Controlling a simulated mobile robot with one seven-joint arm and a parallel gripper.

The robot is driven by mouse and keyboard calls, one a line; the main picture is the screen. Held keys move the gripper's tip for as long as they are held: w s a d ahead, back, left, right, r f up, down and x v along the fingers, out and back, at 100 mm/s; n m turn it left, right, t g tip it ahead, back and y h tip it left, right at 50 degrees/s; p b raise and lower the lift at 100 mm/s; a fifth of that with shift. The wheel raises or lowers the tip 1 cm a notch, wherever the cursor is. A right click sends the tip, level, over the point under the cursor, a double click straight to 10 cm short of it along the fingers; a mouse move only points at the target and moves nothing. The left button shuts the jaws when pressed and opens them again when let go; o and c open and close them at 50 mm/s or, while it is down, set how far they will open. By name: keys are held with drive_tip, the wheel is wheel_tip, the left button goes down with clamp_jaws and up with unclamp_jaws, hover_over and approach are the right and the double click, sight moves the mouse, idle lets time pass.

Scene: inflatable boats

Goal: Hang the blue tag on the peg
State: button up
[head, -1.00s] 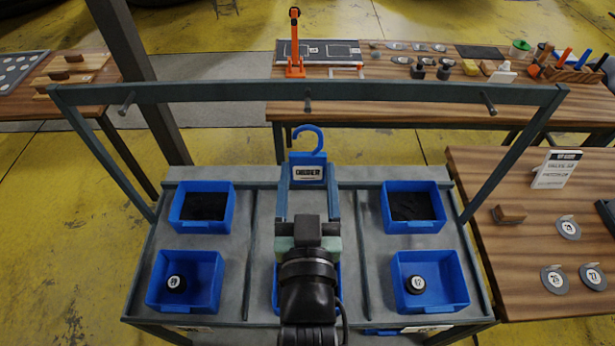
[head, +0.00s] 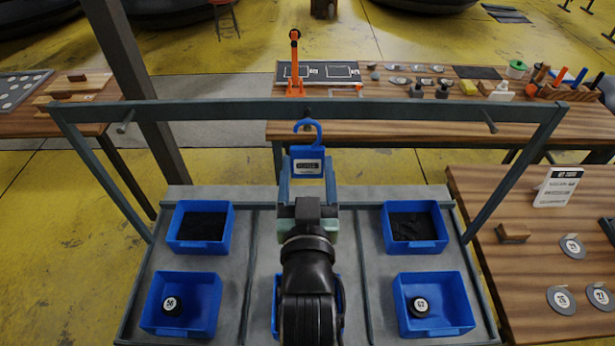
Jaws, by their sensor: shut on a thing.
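The blue tag (head: 308,163) has a hook (head: 309,129) on top and a pale label on its face. My gripper (head: 307,178) is shut on the tag's lower part and holds it upright in front of the rail. The middle peg (head: 308,111) sticks out of the crossbar (head: 210,113) just above the hook, partly hidden behind it. Whether the hook touches the peg I cannot tell. Two more pegs are at the left (head: 126,122) and right (head: 488,121) of the crossbar; both are bare.
Blue bins stand on the grey bench, two at the left (head: 201,227) and two at the right (head: 415,227); another is mostly hidden under my arm. Sloping posts hold the crossbar at both ends. A wooden table (head: 520,300) with discs stands at the right.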

sight(307, 167)
drive_tip(key=shift+w+f+b, duration=0.1)
drive_tip(key=shift+w+b, duration=0.25)
drive_tip(key=shift+w, duration=0.95)
drive_tip(key=shift+w+f+b, duration=0.5)
drive_tip(key=shift+w+b, duration=0.05)
drive_tip(key=shift+w, duration=0.2)
drive_tip(key=o, duration=1.5)
drive_tip(key=shift+s+f, duration=0.1)
drive_tip(key=shift+s, duration=0.5)
drive_tip(key=s+b, duration=0.4)
drive_tip(key=s, duration=0.8)
